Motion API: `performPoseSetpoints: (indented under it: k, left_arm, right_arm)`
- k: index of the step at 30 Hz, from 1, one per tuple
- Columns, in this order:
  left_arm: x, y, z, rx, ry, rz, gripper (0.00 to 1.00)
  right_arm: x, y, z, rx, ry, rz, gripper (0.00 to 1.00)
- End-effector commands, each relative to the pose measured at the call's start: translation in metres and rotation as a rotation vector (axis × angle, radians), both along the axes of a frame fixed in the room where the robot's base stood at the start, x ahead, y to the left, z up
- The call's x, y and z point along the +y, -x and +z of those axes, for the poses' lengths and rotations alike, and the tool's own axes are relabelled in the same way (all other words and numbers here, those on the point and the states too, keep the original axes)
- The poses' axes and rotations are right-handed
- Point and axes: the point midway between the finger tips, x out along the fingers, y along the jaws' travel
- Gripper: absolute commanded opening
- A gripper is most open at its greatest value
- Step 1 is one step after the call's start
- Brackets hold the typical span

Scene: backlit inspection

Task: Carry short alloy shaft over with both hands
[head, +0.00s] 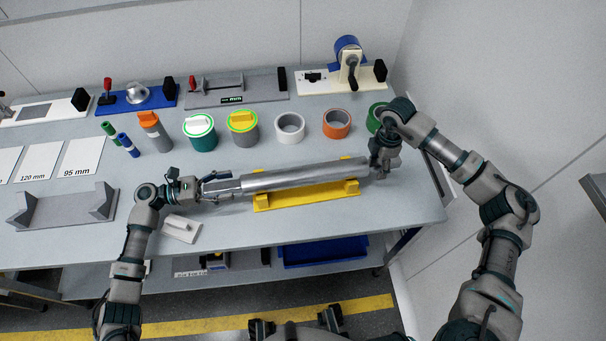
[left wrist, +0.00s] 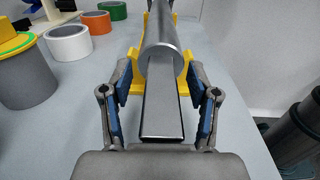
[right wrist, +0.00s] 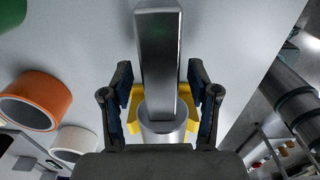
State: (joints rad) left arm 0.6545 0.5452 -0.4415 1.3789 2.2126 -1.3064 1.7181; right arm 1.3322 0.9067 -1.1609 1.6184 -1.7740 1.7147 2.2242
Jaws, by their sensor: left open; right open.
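The short alloy shaft (head: 300,176) is a silver cylinder with flat, narrower ends. It lies across a yellow cradle (head: 305,195) on the table. My left gripper (head: 218,185) is at the shaft's left end. In the left wrist view its open fingers (left wrist: 160,105) stand on both sides of the flat end, with gaps visible. My right gripper (head: 379,168) is at the shaft's right end. In the right wrist view its open fingers (right wrist: 162,100) stand on both sides of the shaft's end (right wrist: 158,60). The cradle also shows in the left wrist view (left wrist: 137,82).
A grey cradle (head: 65,208) stands at the left and a small white block (head: 182,229) near my left gripper. Behind the shaft are a white ring (head: 290,128), an orange ring (head: 337,124) and lidded canisters (head: 200,133). Fixtures line the back edge.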

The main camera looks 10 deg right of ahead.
Motion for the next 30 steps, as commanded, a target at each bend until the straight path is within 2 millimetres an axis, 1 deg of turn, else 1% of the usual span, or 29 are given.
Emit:
performPoseSetpoints:
  k: [2, 3, 5, 6, 8, 9, 18, 23, 26, 30]
  left_arm:
    - [-0.001, 0.000, 0.000, 0.000, 0.000, -0.001, 0.60]
    - [-0.001, 0.000, 0.000, 0.000, -0.001, -0.001, 0.50]
    - [-0.001, 0.000, 0.000, 0.000, -0.001, -0.001, 0.35]
    - [-0.001, 0.000, 0.000, 0.000, -0.001, -0.001, 0.25]
    - [-0.001, 0.000, 0.000, 0.000, 0.000, -0.001, 0.10]
    - [0.000, 0.000, 0.000, 0.000, 0.000, -0.001, 0.00]
    - [0.001, 0.000, 0.000, 0.000, 0.002, 0.000, 0.00]
    - [0.001, -0.001, 0.005, -0.004, 0.006, 0.000, 0.00]
    - [0.001, -0.001, 0.010, -0.007, 0.006, 0.001, 0.00]
    - [0.001, 0.000, 0.024, -0.017, 0.006, 0.001, 0.00]
  right_arm:
    - [-0.001, 0.000, 0.000, 0.000, 0.000, -0.001, 0.60]
    - [-0.001, 0.000, 0.000, 0.000, -0.001, -0.001, 0.50]
    - [-0.001, 0.000, 0.000, 0.001, -0.001, -0.001, 0.35]
    - [-0.001, 0.000, 0.000, 0.001, -0.001, -0.001, 0.25]
    - [-0.001, 0.000, 0.000, 0.000, -0.001, -0.001, 0.10]
    - [-0.001, 0.000, 0.000, 0.000, 0.000, -0.001, 0.00]
    - [0.000, 0.000, 0.000, 0.000, 0.001, -0.001, 0.00]
    - [0.001, -0.001, 0.003, -0.004, 0.000, -0.001, 0.00]
    - [0.001, -0.001, 0.009, -0.008, 0.000, -0.001, 0.00]
    - [0.001, 0.000, 0.023, -0.017, 0.000, -0.001, 0.00]
